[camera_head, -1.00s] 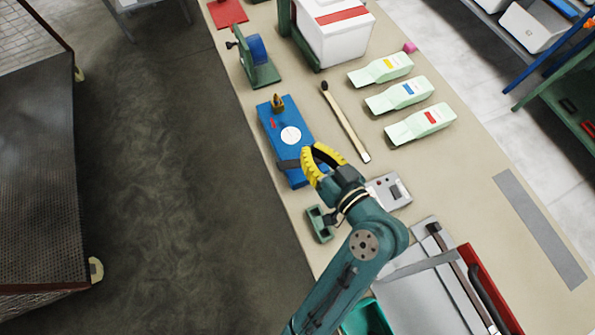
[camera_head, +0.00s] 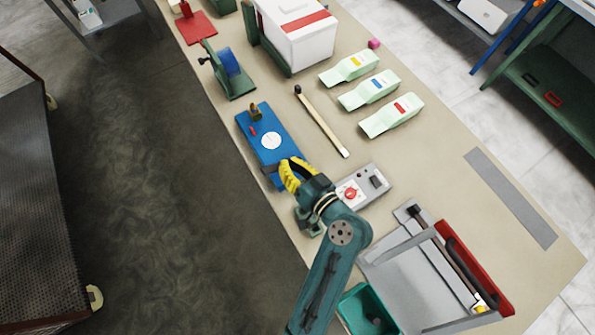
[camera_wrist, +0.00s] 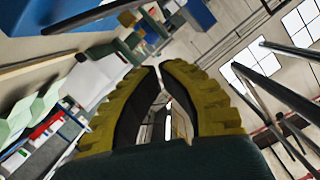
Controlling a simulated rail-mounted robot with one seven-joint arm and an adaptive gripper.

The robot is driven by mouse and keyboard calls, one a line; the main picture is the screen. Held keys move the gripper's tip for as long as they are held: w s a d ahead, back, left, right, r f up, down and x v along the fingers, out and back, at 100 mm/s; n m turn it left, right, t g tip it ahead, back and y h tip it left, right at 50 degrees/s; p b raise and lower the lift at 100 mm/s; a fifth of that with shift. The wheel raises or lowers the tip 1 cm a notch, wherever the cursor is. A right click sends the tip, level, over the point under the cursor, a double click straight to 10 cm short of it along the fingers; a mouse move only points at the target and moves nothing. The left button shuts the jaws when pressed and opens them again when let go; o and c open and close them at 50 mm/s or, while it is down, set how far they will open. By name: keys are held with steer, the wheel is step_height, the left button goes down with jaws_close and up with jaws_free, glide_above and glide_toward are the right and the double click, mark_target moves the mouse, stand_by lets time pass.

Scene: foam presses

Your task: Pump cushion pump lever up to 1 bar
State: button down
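The cushion pump looks to be the flat blue block (camera_head: 258,130) with a white round dial (camera_head: 271,141) on top. A small brass-coloured part (camera_head: 255,112) stands at its far end. A dark band (camera_head: 270,170) crosses its near end; I cannot tell if this is the lever, and the dial reading is too small to see. My gripper (camera_head: 286,164) has yellow ribbed fingers at the pump's near right corner in the head view; contact cannot be told. In the wrist view the fingertips (camera_wrist: 159,68) nearly meet, with only a narrow gap and nothing visible between them.
A grey box with a red knob (camera_head: 351,192) lies right of my gripper. A wooden stick (camera_head: 322,122) and several pale green bottles (camera_head: 392,115) lie beyond. A grey press with a red bar (camera_head: 462,262) and a teal bin (camera_head: 362,312) stand nearer.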

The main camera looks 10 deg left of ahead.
mark_target(269, 173)
steer(key=x, duration=0.4)
steer(key=shift+r, duration=0.1)
steer(key=f, duration=0.1)
steer(key=s+f, duration=0.1)
steer(key=a+f, duration=0.1)
steer(key=shift+s+f, duration=0.3)
steer(key=shift+f, duration=0.05)
steer(key=shift+f, duration=0.1)
steer(key=shift+s+a+f+n+b, duration=0.15)
steer(key=shift+s+n+b, duration=0.05)
steer(key=shift+n+b, duration=0.1)
steer(key=shift+s+a+f+b, duration=0.15)
steer(key=shift+f+b, duration=0.15)
steer(key=shift+b, duration=0.15)
steer(key=b, duration=0.1)
steer(key=f+n+b, duration=0.1)
steer(key=s+a+f+n+h+b, duration=0.1)
steer(key=shift+f+t+b, duration=0.2)
steer(key=shift+t+b, duration=0.1)
steer(key=shift+b, duration=0.1)
steer(key=b, duration=0.1)
steer(key=f+n+b, duration=0.2)
steer(key=b, duration=0.1)
steer(key=shift+s+a+t+h, duration=0.25)
steer(key=shift+t+h, duration=0.05)
steer(key=shift+t, duration=0.1)
